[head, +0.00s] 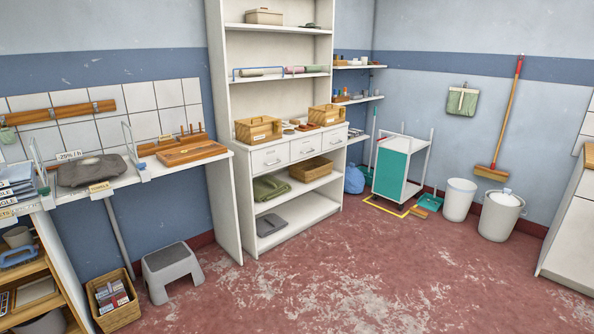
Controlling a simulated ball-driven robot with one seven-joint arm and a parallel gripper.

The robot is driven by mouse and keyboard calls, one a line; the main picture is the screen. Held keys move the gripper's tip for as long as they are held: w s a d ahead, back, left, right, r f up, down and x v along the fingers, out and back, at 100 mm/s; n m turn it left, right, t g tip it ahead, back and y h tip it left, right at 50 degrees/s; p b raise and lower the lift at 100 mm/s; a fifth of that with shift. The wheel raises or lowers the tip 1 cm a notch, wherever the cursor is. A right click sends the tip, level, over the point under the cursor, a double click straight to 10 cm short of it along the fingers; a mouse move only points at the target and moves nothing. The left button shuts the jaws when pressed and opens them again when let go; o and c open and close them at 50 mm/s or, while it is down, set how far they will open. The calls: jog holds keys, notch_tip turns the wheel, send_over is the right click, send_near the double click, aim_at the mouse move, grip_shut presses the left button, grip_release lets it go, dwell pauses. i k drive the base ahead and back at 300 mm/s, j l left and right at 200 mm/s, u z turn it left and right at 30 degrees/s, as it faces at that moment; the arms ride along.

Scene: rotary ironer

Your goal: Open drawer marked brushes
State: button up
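A tall white shelf unit (240,191) stands left of centre against the wall. It has a row of three closed white drawers at mid height: a left drawer (271,159), a middle drawer (305,147) and a right drawer (333,137). Each has a small handle. Any marking on their fronts is too small to read, so I cannot tell which is marked brushes. My gripper is not in view.
Two wooden crates stand above the drawers, one being the left crate (258,130). A grey step stool (170,272) and a wicker basket (115,300) stand at lower left. A trolley (401,168) and white bins (459,200) stand behind. The red floor before the drawers is clear.

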aim_at(303, 147)
jog(key=i, duration=2.6)
jog(key=i+z, duration=0.1)
jog(key=i, duration=0.35)
jog(key=i+j+z, duration=0.1)
jog(key=i, duration=0.35)
jog(key=i+j+z, duration=0.1)
jog(key=i, duration=0.35)
jog(key=i+j+z, duration=0.1)
jog(key=i+j, duration=0.15)
jog(key=i, duration=0.2)
jog(key=i+j+z, duration=0.15)
jog(key=i, duration=0.25)
jog(key=i+j+z, duration=0.25)
jog(key=i, duration=0.2)
